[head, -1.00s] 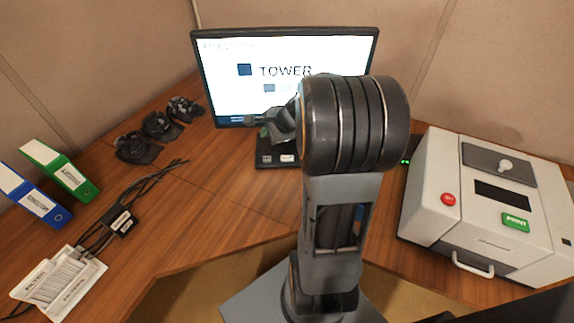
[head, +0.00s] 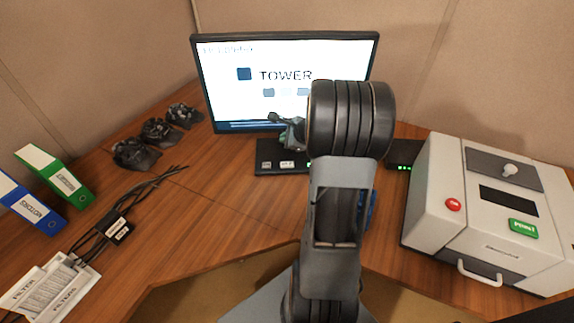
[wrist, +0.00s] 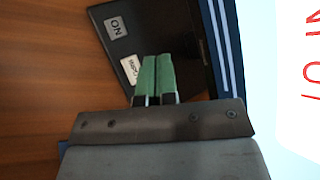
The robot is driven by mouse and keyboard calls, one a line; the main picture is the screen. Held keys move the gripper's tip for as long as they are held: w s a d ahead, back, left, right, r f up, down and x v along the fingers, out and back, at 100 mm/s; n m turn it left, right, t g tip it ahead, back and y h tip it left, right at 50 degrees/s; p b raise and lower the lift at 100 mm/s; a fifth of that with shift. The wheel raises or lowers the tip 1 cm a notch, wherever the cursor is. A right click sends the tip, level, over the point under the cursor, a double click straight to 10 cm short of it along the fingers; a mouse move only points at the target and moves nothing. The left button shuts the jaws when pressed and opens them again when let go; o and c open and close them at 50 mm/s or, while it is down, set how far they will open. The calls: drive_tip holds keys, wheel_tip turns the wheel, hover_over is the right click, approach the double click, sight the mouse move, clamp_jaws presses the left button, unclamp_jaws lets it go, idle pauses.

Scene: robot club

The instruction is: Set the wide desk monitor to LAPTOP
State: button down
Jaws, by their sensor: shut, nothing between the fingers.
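The wide desk monitor (head: 225,90) stands at the back of the desk, with TOWER in large letters on its lit screen and small squares below it. A black base (head: 262,150) in front of it carries two small pale labelled keys. In the wrist view, the base (wrist: 180,22) shows one grey key (wrist: 116,27) and one whiter key (wrist: 130,70), the latter just left of the fingertips. My gripper (wrist: 157,58) is shut and empty, its green fingertips over the base; contact cannot be told. In the head view my arm hides part of the screen and base.
A white machine (head: 440,215) with red and green buttons stands at right. Black clustered objects (head: 160,132), binders (head: 55,172), cables (head: 140,190) and papers (head: 45,285) lie left. A dark box with green lights (head: 403,155) sits behind my arm. Desk centre-left is clear.

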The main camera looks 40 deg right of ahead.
sight(287, 165)
drive_tip(key=shift+f+b, duration=3.7)
drive_tip(key=shift+f, duration=0.55)
drive_tip(key=shift+f, duration=0.15)
drive_tip(key=shift+f+b, duration=0.3)
drive_tip(key=shift+b, duration=0.2)
drive_tip(key=shift+f+b, duration=0.45)
drive_tip(key=shift+b, duration=0.05)
drive_tip(key=shift+r, duration=0.1)
drive_tip(key=shift+r+p, duration=0.75)
drive_tip(key=shift+r, duration=0.1)
drive_tip(key=shift+r, duration=0.1)
drive_tip(key=shift+r+p, duration=2.05)
drive_tip(key=shift+r, duration=0.3)
